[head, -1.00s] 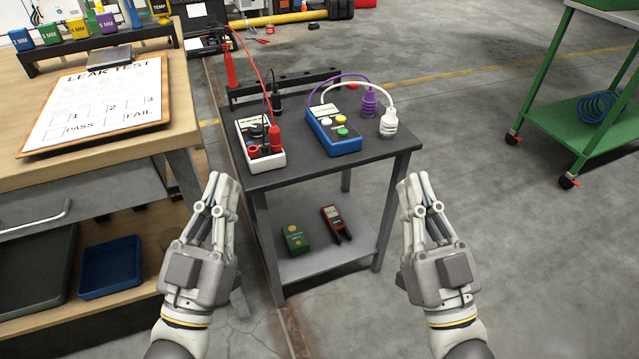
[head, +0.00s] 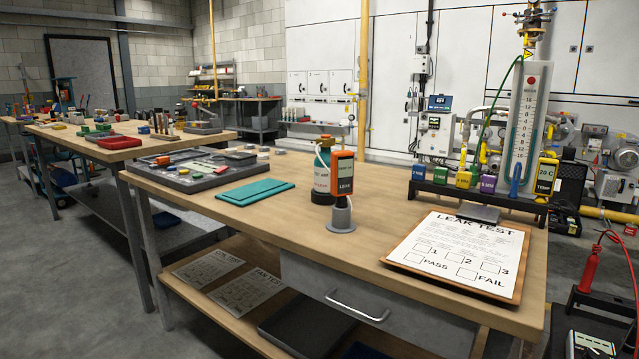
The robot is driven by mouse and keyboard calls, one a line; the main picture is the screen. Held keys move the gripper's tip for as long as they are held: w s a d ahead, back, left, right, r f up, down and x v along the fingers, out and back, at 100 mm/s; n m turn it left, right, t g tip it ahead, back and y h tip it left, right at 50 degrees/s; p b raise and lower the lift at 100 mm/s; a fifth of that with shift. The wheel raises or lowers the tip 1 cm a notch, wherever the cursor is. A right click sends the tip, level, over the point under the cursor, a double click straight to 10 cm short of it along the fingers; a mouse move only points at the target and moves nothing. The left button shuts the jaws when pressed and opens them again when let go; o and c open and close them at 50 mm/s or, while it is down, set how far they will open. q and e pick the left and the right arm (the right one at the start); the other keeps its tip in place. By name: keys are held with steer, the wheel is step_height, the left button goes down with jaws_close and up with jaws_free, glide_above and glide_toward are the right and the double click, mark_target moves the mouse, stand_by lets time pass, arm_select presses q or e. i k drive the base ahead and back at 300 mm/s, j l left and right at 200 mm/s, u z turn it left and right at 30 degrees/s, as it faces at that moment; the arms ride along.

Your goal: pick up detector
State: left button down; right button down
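The detector (head: 342,174) is an orange handheld device with a dark screen and the word LEAK on it. It stands upright in a round grey holder (head: 341,216) near the middle of the wooden workbench (head: 290,227). A teal bottle (head: 321,182) with white tubing stands close behind it to the left and is partly hidden by it. Neither of my grippers shows in the head view.
A leak test clipboard (head: 462,254) lies to the right of the detector. Behind it stands a dark rack (head: 450,190) of coloured gauges. Teal mats (head: 255,193) and a grey tray (head: 190,170) lie to the left. Open floor (head: 60,290) shows at left.

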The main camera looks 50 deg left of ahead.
mark_target(342, 162)
steer(key=u, duration=1.5)
